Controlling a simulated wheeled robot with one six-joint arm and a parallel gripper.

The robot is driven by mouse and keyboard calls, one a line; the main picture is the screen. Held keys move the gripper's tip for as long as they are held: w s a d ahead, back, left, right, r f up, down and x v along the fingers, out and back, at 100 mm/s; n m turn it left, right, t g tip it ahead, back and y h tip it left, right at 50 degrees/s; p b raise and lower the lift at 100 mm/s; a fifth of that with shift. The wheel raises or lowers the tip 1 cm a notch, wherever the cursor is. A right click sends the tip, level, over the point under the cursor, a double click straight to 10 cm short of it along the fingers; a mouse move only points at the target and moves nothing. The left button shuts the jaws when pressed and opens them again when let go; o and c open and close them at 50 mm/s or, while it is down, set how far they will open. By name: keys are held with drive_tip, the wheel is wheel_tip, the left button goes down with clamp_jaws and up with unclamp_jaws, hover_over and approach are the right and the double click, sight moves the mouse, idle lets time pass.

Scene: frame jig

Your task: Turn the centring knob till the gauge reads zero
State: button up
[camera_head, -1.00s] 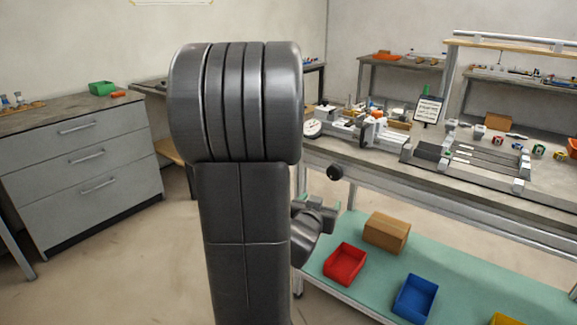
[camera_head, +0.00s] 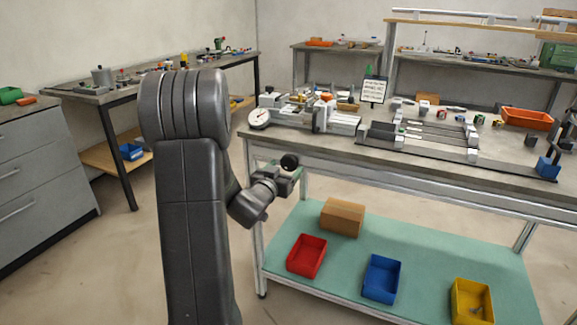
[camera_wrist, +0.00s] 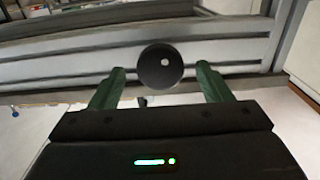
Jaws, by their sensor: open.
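The black round knob (camera_head: 289,162) sits at the front edge of the workbench, below the jig. In the wrist view the knob (camera_wrist: 160,67) shows between my fingertips, with a gap on each side. My gripper (camera_head: 286,176) is open, with green fingers close to the knob. I cannot tell whether the fingertips reach past its face. The white dial gauge (camera_head: 259,117) stands at the left end of the bench top. Its needle and reading are too small to make out.
The workbench (camera_head: 350,150) carries the grey jig (camera_head: 340,122), a sign (camera_head: 374,90) and an orange bin (camera_head: 527,119). Its lower green shelf (camera_head: 345,245) holds a cardboard box (camera_head: 342,217) and red, blue and yellow bins. Open floor lies left of the bench.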

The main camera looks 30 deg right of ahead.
sight(288, 165)
drive_tip(key=shift+x, duration=1.9)
drive_tip(key=c, duration=1)
drive_tip(key=shift+n, duration=0.3)
drive_tip(key=n+p, duration=0.2)
drive_tip(key=n, duration=0.1)
drive_tip(key=shift+r+p, duration=0.1)
drive_tip(key=shift+p, duration=0.25)
drive_tip(key=shift+s+n+p, duration=0.1)
drive_tip(key=shift+n+p, duration=0.95)
drive_tip(key=shift+n, duration=1.05)
